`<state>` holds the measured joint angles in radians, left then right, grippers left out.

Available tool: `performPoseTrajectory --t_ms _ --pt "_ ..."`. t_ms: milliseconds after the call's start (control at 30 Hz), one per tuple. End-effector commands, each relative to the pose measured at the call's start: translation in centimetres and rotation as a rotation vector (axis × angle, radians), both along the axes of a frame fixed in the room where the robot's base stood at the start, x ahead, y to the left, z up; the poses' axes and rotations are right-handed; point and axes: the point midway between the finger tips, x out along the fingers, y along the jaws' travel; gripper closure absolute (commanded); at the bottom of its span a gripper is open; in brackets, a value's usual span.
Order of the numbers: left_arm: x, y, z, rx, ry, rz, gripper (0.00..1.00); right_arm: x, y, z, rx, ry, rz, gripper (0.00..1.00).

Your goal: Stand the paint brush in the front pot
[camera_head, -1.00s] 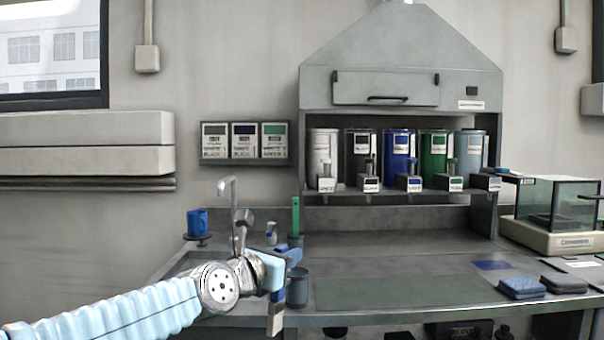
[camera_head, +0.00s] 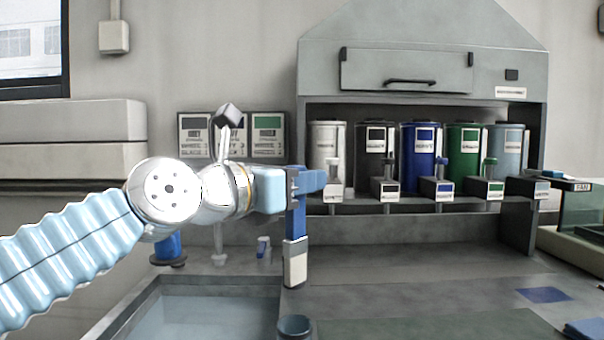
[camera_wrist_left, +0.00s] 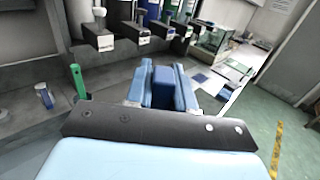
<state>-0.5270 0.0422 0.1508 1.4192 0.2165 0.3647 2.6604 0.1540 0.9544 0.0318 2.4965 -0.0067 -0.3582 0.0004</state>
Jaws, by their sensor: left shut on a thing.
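My left gripper (camera_head: 300,182) is shut on the blue paint brush (camera_head: 297,218). The brush hangs upright, its pale head end (camera_head: 295,263) down. In the left wrist view the blue brush handle (camera_wrist_left: 163,88) sits between the light blue fingers. The front pot (camera_head: 293,327), dark blue-grey, stands on the bench below the brush at the bottom of the head view; the brush tip appears above it and apart from it. A green-handled brush (camera_wrist_left: 77,82) stands upright in the left wrist view; its base is partly hidden. My right gripper is out of view.
A shelf of paint cans (camera_head: 422,150) with dispensers is at the back right. The bench (camera_head: 420,285) right of the pot is mostly clear.

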Motion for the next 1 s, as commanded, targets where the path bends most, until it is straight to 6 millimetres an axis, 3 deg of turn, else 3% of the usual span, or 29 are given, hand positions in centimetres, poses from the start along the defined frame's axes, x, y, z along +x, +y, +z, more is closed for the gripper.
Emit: performPoseTrajectory --t_ms 200,1000 --pt "0.0 0.1 -2.0 0.000 0.003 0.004 1.00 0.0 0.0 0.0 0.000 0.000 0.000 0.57" --pt "0.1 0.1 -9.8 0.001 0.002 0.005 1.00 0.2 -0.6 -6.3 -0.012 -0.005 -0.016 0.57"
